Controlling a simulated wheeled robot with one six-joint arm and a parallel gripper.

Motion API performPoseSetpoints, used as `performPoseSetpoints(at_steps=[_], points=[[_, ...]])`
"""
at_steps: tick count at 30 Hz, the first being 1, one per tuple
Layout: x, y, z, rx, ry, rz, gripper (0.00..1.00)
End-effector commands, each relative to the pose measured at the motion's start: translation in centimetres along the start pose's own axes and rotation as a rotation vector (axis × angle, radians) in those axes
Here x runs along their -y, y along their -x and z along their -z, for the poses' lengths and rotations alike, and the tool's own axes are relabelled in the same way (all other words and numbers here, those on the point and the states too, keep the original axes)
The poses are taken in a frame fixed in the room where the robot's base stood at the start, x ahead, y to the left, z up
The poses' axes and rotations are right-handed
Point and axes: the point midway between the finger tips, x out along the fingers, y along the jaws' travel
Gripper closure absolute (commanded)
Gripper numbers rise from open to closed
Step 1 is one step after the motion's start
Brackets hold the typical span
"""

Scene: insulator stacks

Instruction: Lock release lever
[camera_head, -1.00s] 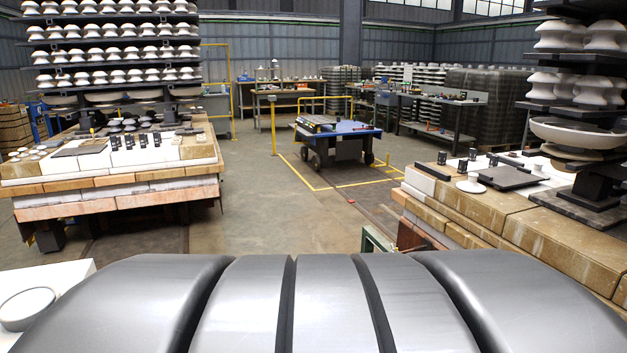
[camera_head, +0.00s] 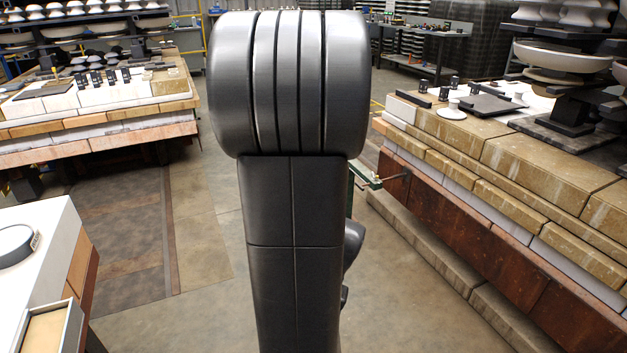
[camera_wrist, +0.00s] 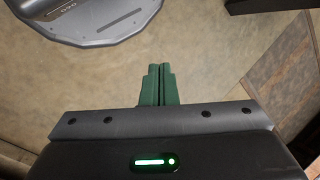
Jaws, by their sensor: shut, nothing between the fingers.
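My gripper (camera_wrist: 158,85) shows in the wrist view with its two green fingers shut together and nothing between them. It points over the bare concrete floor. In the head view my arm stands in the middle and hides the gripper. A green bracket (camera_head: 365,173) with a thin rod (camera_head: 393,179) shows just right of my arm, beside the front end of the right-hand car (camera_head: 440,200). I cannot tell whether this is the release lever; part of it is hidden behind my arm. No lever shows in the wrist view.
The right-hand car carries insulator stacks and small dark parts. Another loaded car (camera_head: 100,145) stands at the left. A white block table (camera_head: 50,225) is at the near left. Concrete floor (camera_head: 150,310) lies free between them. A workbench (camera_head: 420,45) stands at the back.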

Motion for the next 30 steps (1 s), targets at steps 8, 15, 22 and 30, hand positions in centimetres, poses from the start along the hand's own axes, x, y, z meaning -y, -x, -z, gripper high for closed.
performPoseSetpoints(at_steps=[8,15,22,30], points=[[3.1,-7.1,8.5,0.056,-0.312,0.261,1.0],[4.2,-13.6,16.7,0.075,-0.592,0.481,1.0],[3.3,-20.7,24.7,0.07,-0.869,0.683,1.0],[-0.6,-30.1,33.3,0.033,-1.204,0.909,1.0]])
